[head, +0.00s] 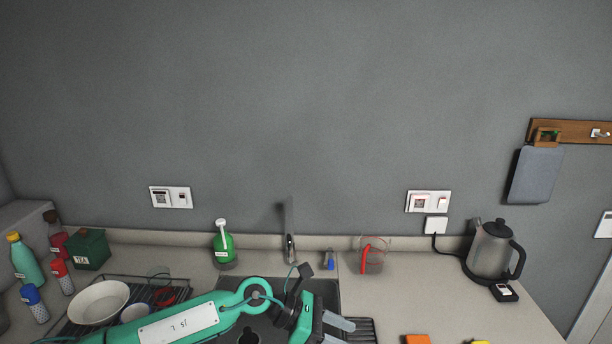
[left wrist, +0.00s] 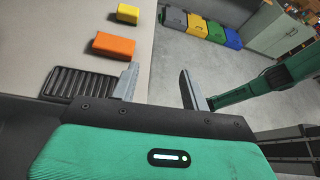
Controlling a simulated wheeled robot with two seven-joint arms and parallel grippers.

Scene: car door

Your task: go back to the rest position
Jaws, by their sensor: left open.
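My left arm reaches in from the left over the sink in the head view. Its left gripper (head: 340,331) is at the sink's right side, near the ribbed drainer. In the left wrist view the left gripper (left wrist: 158,82) has its two fingers apart with nothing between them. The fingers are near the counter edge, with floor showing between and beyond them. My right gripper does not show; a green arm link of mine is at the right of the left wrist view.
An orange block (left wrist: 113,46) and a yellow block (left wrist: 128,13) lie on the counter (left wrist: 60,25) near the gripper. A dish rack (head: 178,287), green soap bottle (head: 223,245), faucet (head: 290,248), measuring cup (head: 372,256) and kettle (head: 490,250) stand along the counter. Colored bins (left wrist: 195,24) are on the floor.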

